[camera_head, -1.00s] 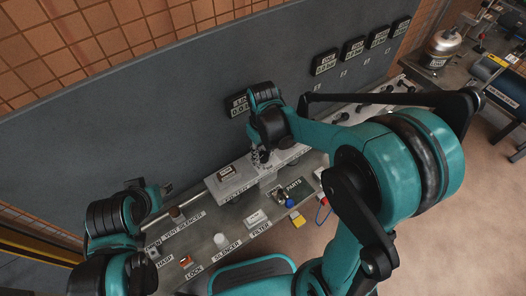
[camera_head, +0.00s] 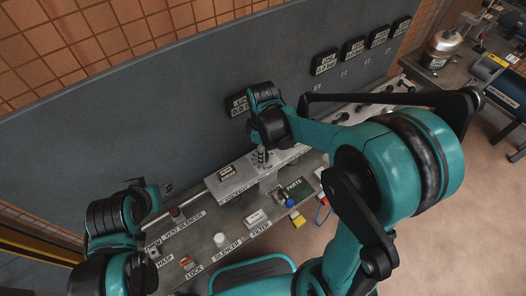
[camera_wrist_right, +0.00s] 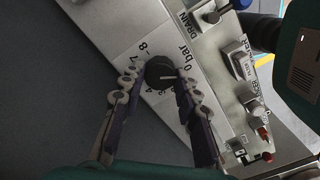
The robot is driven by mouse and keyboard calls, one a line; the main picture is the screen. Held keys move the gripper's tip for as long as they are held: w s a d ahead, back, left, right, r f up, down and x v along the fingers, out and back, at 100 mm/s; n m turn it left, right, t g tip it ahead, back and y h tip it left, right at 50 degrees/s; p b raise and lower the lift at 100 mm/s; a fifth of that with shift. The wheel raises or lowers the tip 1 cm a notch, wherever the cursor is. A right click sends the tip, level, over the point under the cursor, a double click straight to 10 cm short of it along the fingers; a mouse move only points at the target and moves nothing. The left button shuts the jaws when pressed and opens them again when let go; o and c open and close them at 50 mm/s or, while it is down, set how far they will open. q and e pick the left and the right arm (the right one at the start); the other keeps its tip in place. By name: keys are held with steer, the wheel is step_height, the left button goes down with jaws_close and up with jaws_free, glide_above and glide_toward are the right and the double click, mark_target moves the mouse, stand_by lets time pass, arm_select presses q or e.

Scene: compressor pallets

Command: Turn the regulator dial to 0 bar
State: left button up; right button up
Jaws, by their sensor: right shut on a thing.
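The regulator dial (camera_wrist_right: 160,70) is a round black knob with a pale pointer line, on a pale panel in the right wrist view. The pointer lies toward the right side, near the printed "0 bar" mark (camera_wrist_right: 185,54). Other numbers, such as 8 and 7, stand around the knob. My right gripper (camera_wrist_right: 160,80) is shut on the dial, one finger on each side. In the head view my right gripper (camera_head: 262,157) points down at the bench and the dial is hidden. My left gripper (camera_head: 166,188) is at the left; its jaws are too small to read.
A wall display (camera_head: 238,105) reads about 0.0 bar, partly covered by my right arm. The bench (camera_head: 205,243) holds labelled small parts, including a white silencer (camera_head: 220,239) and a yellow block (camera_head: 298,219). More displays (camera_head: 325,63) line the dark wall. A drain label (camera_wrist_right: 187,20) is beside the dial.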

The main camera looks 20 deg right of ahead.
stand_by(0.4)
steer(key=o, duration=1.2)
steer(key=shift+c, duration=0.2)
step_height(320, 180, up, 12)
